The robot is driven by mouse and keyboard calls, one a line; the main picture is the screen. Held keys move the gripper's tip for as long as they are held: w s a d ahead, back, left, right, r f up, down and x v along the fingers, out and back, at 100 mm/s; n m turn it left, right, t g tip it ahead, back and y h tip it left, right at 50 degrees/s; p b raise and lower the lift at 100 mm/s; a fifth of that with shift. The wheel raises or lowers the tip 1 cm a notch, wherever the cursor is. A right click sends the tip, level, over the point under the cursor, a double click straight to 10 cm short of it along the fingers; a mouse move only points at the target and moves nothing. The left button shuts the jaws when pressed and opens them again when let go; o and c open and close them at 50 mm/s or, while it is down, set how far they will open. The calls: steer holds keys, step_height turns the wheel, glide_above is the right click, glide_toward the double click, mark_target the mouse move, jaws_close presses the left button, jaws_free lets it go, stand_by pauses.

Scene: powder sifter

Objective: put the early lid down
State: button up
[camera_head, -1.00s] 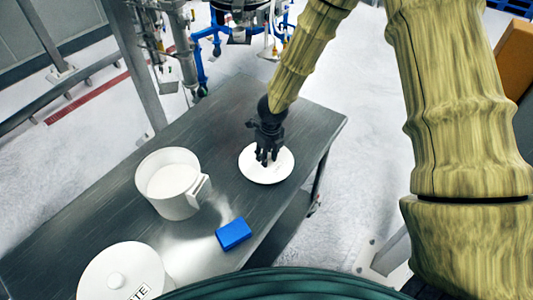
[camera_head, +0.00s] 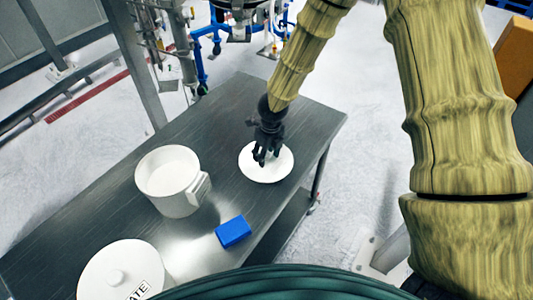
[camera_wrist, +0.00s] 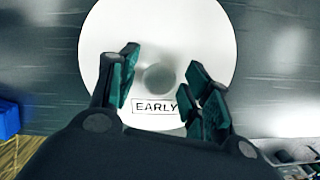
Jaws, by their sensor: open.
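The early lid (camera_head: 279,166) is a white round disc lying flat on the dark table. In the wrist view the lid (camera_wrist: 157,30) shows a round knob in its middle and a label reading "EARLY". My gripper (camera_head: 264,160) is just over the lid. In the wrist view my gripper's fingers (camera_wrist: 163,85) are spread apart on either side of the knob, with a gap to it. The gripper holds nothing. The exact height of the fingertips over the lid cannot be told.
A white open pot (camera_head: 170,183) with a handle stands left of the lid. A blue block (camera_head: 233,232) lies in front of it. Another white lid (camera_head: 110,265), with a label ending in "ATE", is at the front left. Bare table (camera_head: 235,105) lies behind the early lid.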

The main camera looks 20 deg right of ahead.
mark_target(269, 157)
step_height(269, 157, up, 12)
steer(key=s+b, duration=0.1)
steer(key=b, duration=0.1)
steer(key=shift+s+d, duration=0.2)
steer(key=shift+d, duration=0.1)
stand_by(0.6)
